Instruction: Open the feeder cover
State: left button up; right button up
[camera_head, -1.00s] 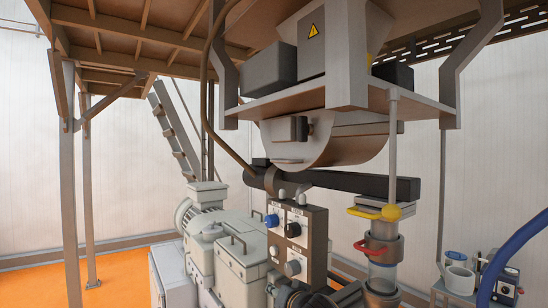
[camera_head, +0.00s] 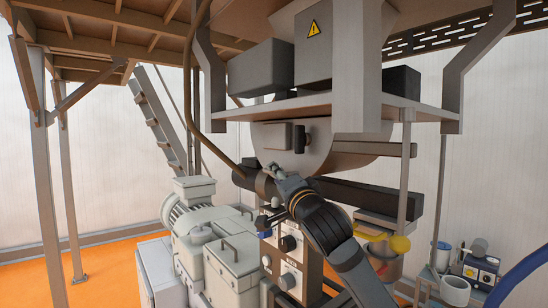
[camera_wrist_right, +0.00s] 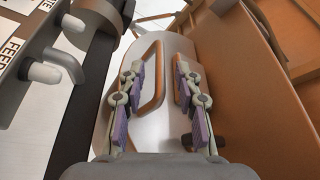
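The feeder drum (camera_head: 275,140) is a rounded metal body under the raised platform, with a dark handle (camera_head: 300,135) on its front. In the right wrist view, a looped handle (camera_wrist_right: 159,75) stands out from the pale curved surface (camera_wrist_right: 168,130). My right gripper (camera_head: 280,180) is below the drum in the head view. In the right wrist view the right gripper (camera_wrist_right: 160,72) is open and its fingers are apart. The handle lies between them in the picture, nearer the left finger; contact cannot be told. My left gripper is in neither current view.
A dark horizontal barrel (camera_head: 350,192) runs below the drum. A control panel (camera_head: 290,245) stands beneath my right gripper, and white fittings (camera_wrist_right: 45,72) show at the wrist view's left. A platform edge (camera_head: 300,105) hangs above. A grey post (camera_head: 405,175) stands to the right.

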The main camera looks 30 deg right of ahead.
aim_at(277, 152)
jog(key=shift+p+x, duration=0.6)
jog(key=shift+x, duration=0.85)
grip_shut()
